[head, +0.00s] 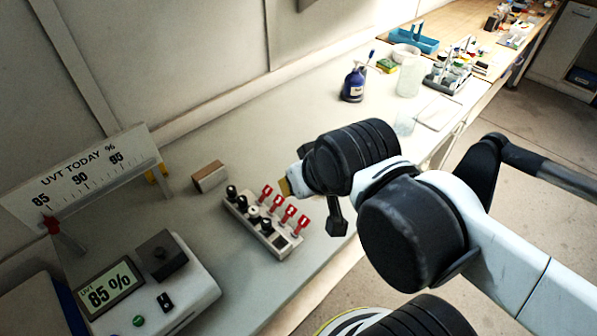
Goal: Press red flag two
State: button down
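A pale switch block (262,226) sits on the bench left of my arm. My gripper (312,199) is above the bench, just right of and behind the block, apart from the flags as far as I see. My own black wrist hides much of it, and its opening is not clear. Nothing is visibly held.
A meter box reading 85 % (110,288) stands front left, below a UVT TODAY scale board (85,180) with a red pointer. A small brown box (209,177) lies behind the block. A blue spray bottle (353,85) and a clear beaker (409,78) stand farther back.

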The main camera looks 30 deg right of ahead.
aim_at(290, 211)
jog(key=l+u, duration=0.1)
jog(key=l, duration=1.55)
